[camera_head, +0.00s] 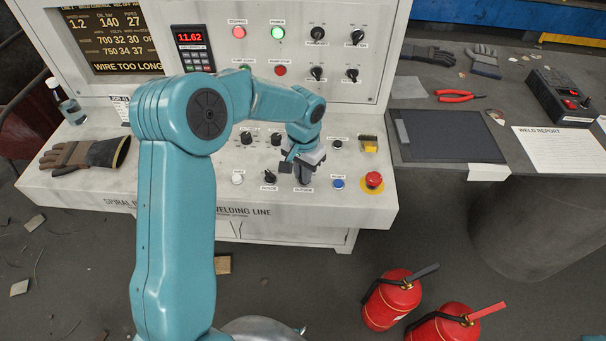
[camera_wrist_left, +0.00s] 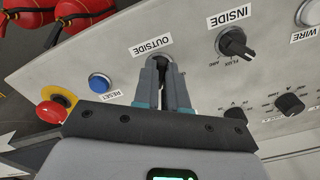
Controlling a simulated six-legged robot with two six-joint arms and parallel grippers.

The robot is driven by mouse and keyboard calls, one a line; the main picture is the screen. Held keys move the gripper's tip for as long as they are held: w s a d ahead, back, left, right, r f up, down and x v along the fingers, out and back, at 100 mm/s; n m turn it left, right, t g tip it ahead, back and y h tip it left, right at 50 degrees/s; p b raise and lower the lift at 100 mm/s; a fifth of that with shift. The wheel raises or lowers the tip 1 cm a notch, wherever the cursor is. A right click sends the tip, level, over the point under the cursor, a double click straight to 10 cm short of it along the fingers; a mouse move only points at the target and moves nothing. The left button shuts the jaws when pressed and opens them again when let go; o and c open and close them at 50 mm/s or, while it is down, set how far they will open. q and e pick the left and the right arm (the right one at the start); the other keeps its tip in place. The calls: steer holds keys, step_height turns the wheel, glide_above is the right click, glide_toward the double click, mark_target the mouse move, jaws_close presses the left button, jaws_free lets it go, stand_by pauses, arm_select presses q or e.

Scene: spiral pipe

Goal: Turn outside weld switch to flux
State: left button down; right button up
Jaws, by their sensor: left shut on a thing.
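My left gripper (camera_head: 304,175) reaches down to the sloping panel of the white welding console (camera_head: 110,190). In the left wrist view its two fingers (camera_wrist_left: 168,85) are closed around the knob beneath the OUTSIDE label (camera_wrist_left: 152,46). The fingers hide most of that outside weld switch, so I cannot tell which way it points. The INSIDE knob (camera_wrist_left: 235,42) stands beside it, black, with FLUX and ARC markings; it also shows in the head view (camera_head: 270,176). My right gripper is not in view.
A blue RESET button (camera_wrist_left: 98,82) and a red emergency stop (camera_wrist_left: 52,110) sit close to the gripper. Several more black knobs (camera_wrist_left: 290,104) are on the panel. A work glove (camera_head: 85,155) lies at the panel's left. Red fire extinguishers (camera_head: 392,298) stand on the floor.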

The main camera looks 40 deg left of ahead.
arm_select(q)
steer(key=n+b, duration=0.2)
steer(key=n, duration=0.1)
steer(key=shift+w, duration=0.1)
steer(key=shift+d+r+n+b, duration=0.15)
steer(key=shift+n+b, duration=0.45)
steer(key=shift+n, duration=0.9)
steer(key=c, duration=1.2)
jaws_free()
step_height(320, 180, up, 16)
steer(key=shift+r+p, duration=0.15)
steer(key=shift+p, duration=0.25)
